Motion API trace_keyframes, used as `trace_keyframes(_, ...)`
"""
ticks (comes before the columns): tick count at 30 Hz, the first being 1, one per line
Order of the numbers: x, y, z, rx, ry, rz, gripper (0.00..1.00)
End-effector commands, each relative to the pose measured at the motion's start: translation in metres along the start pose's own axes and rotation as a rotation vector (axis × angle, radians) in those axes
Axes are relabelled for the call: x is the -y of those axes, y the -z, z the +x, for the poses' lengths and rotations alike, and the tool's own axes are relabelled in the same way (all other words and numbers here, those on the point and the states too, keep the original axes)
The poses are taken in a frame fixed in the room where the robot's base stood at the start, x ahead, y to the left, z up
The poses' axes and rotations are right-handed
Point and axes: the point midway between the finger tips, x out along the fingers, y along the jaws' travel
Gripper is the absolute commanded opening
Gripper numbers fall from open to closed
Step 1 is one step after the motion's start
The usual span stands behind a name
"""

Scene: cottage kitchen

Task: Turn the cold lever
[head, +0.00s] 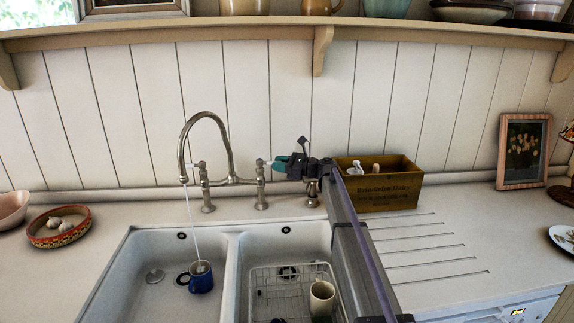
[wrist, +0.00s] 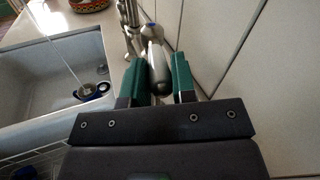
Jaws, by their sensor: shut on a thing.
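The bridge tap (head: 212,125) stands behind the double sink, with its arched spout over the left basin. A thin stream of water runs from the spout into a blue mug (head: 201,280), which also shows in the wrist view (wrist: 90,91). My gripper (head: 279,163) is at the tap's right-hand lever. In the wrist view my two green fingers (wrist: 160,82) are shut on the pale cold lever (wrist: 155,55), one finger on each side. In the head view my gripper hides most of this lever.
A wire rack (head: 262,281) with a cream mug (head: 321,298) sits in the right basin. A wooden box (head: 385,188) stands behind my arm on the right. A patterned bowl (head: 59,226) with garlic is at the left. The panelled wall (head: 270,80) is close behind the tap.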

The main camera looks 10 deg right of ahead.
Motion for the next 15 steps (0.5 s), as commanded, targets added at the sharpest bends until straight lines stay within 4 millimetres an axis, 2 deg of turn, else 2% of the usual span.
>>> trace_keyframes(2, 0.0027, -0.0003, -0.0009, 0.002, 0.007, 0.002, 0.00)
trace_keyframes(3, 0.0026, -0.0003, -0.0009, 0.002, 0.007, 0.002, 0.28)
trace_keyframes(10, 0.0012, -0.0001, -0.0007, 0.001, 0.004, 0.001, 0.51)
trace_keyframes(15, 0.0006, 0.0001, -0.0007, 0.000, 0.003, 0.001, 0.51)
